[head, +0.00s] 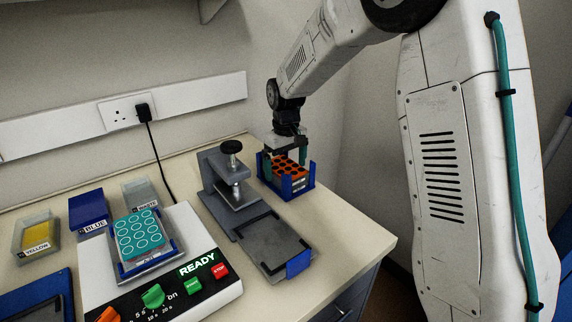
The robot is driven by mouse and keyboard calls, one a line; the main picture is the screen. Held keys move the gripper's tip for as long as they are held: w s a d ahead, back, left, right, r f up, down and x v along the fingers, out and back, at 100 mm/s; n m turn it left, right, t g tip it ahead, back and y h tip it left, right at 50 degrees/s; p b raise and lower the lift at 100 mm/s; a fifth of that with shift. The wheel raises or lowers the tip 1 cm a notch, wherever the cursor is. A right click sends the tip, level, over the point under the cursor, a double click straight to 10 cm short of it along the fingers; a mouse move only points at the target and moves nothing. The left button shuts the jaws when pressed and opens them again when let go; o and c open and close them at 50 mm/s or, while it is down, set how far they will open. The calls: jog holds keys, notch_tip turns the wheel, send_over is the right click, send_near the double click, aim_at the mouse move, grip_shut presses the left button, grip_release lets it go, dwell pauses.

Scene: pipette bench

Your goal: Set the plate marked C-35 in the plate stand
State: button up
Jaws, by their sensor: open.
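An orange plate (290,166) with dark round wells sits in a blue holder (301,190) at the back right of the bench, which looks like the plate stand. A small pale label shows on the plate's side, but I cannot read it. My gripper (286,156) is open over this plate, with its green fingers down at either side. I cannot tell whether the fingers touch the plate. A teal plate (139,233) with pale rings sits on the white device (187,247) whose panel reads READY. No C-35 mark is legible on either plate.
A grey press (221,185) with a black knob stands left of the blue holder, its flat bed (270,247) reaching forward. Bins marked YELLOW (37,236), BLUE (88,210) and WHITE (143,196) stand at the left. The bench's right front corner is clear.

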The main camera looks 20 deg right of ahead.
notch_tip(320, 180, up, 12)
jog(key=s+d+r+m, duration=0.1)
jog(key=s+r, duration=0.2)
jog(key=s, duration=0.6)
jog(key=s+d+r+m, duration=0.1)
jog(key=s+r, duration=0.2)
jog(key=s, duration=0.6)
jog(key=s+f, duration=0.2)
jog(key=s, duration=0.8)
jog(key=s+d+f+m+t, duration=0.1)
jog(key=s+f, duration=0.1)
jog(key=s, duration=0.8)
jog(key=shift+f+m, duration=0.3)
jog(key=shift+f, duration=0.1)
jog(key=shift+d, duration=0.1)
